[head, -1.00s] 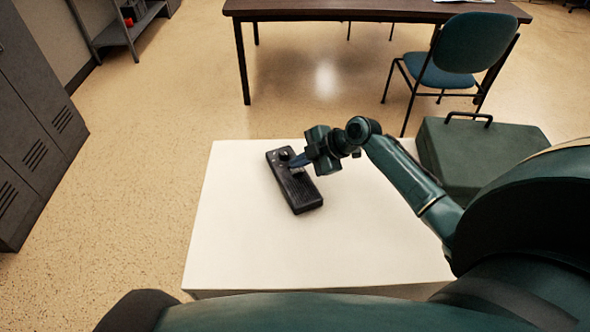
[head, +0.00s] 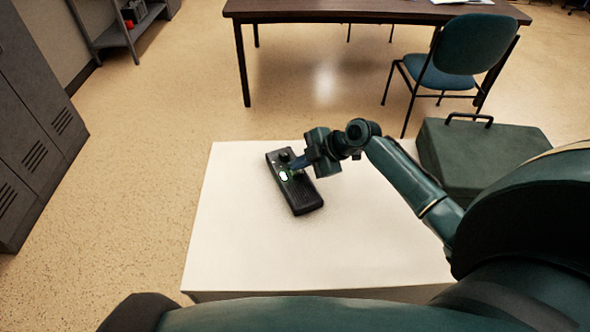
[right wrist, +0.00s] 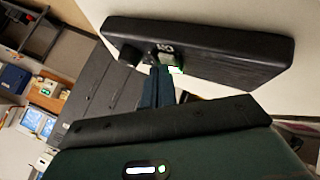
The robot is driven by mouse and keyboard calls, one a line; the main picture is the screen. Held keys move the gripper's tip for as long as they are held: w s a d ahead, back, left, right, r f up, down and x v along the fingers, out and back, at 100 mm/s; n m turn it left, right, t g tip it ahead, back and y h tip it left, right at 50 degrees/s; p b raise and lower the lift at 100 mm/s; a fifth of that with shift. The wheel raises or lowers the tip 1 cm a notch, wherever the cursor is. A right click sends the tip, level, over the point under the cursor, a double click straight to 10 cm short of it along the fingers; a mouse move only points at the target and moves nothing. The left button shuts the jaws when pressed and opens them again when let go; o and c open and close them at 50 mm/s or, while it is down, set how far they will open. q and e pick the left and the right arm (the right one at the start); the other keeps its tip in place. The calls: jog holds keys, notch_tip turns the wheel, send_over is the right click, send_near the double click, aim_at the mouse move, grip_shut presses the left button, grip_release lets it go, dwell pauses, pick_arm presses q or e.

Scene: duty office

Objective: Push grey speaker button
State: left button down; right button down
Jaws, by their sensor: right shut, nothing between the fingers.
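The dark speaker (head: 304,192) lies on the white table, with a knob at its far end. It also shows in the right wrist view (right wrist: 215,50). A pale button marked "ON" (right wrist: 165,48) is on its face, and a bright green-white light (head: 284,176) glows beside it. My right gripper (head: 296,164) is shut and empty, with its fingertips at the button area. In the right wrist view the fingers (right wrist: 157,72) reach the speaker face beside the button; whether they touch it I cannot tell. My left gripper is not in view.
The white table (head: 250,245) is clear left of and in front of the speaker. A green case (head: 480,155) with a handle stands at the right. A dark desk (head: 330,10) and a blue chair (head: 470,50) are behind. Grey lockers (head: 35,130) stand at the left.

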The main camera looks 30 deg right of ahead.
aim_at(299, 171)
jog(key=shift+r+p, duration=0.3)
jog(key=shift+r, duration=0.3)
notch_tip(299, 171, up, 6)
jog(key=p, duration=0.4)
dwell(0.4)
